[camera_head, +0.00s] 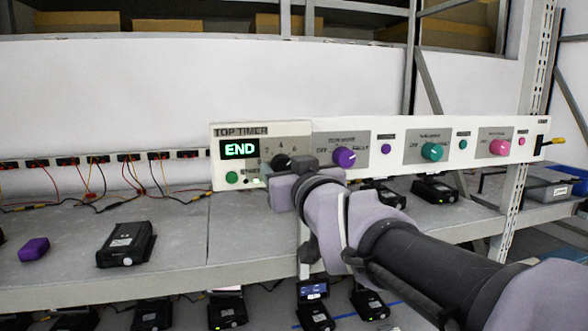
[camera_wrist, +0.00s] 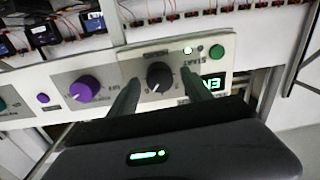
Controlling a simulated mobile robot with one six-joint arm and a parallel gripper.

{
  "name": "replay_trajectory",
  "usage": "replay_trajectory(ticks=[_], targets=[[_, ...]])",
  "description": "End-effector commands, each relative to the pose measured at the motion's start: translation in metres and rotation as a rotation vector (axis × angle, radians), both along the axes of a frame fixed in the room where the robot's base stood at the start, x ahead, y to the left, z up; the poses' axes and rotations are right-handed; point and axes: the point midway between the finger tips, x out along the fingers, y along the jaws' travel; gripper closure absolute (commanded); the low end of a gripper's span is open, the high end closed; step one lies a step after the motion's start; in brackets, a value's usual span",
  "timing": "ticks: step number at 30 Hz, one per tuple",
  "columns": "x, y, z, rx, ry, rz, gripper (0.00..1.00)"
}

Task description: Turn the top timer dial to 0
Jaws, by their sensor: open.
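The top timer panel (camera_head: 290,130) is a cream plate at the left end of a long control strip. Its display (camera_head: 240,149) reads "END" in green, above a green START button (camera_head: 232,177). The black timer dial (camera_wrist: 160,76) shows in the wrist view, where the panel appears upside down; I cannot read its exact setting. My gripper (camera_wrist: 161,79) is open, with one dark finger on each side of the dial and visible gaps beside it. In the head view my gripper (camera_head: 281,170) covers much of the dial and lower scale.
Purple (camera_head: 344,157), teal (camera_head: 432,152) and pink (camera_head: 500,147) knobs sit farther right on the strip. The grey shelf (camera_head: 185,240) below holds black devices, a purple block (camera_head: 34,249) and loose wires. An upright post (camera_head: 517,200) stands at the right.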

Motion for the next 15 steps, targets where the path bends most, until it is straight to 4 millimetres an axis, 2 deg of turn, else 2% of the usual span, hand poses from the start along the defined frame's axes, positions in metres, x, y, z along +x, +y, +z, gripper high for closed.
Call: replay_trajectory(ticks=[2,3,11,12,15], targets=[[-0.0003,-0.0001,-0.0001,0.0,0.0,0.0,0.42],[-0.0003,-0.0001,-0.0001,0.0,0.0,0.0,0.46],[-0.0005,-0.0003,-0.0001,0.0,0.0,0.0,0.97],[-0.0005,-0.0003,-0.0001,0.0,0.0,0.0,1.0],[-0.0007,-0.0002,-0.0002,-0.002,-0.001,0.0,1.0]])
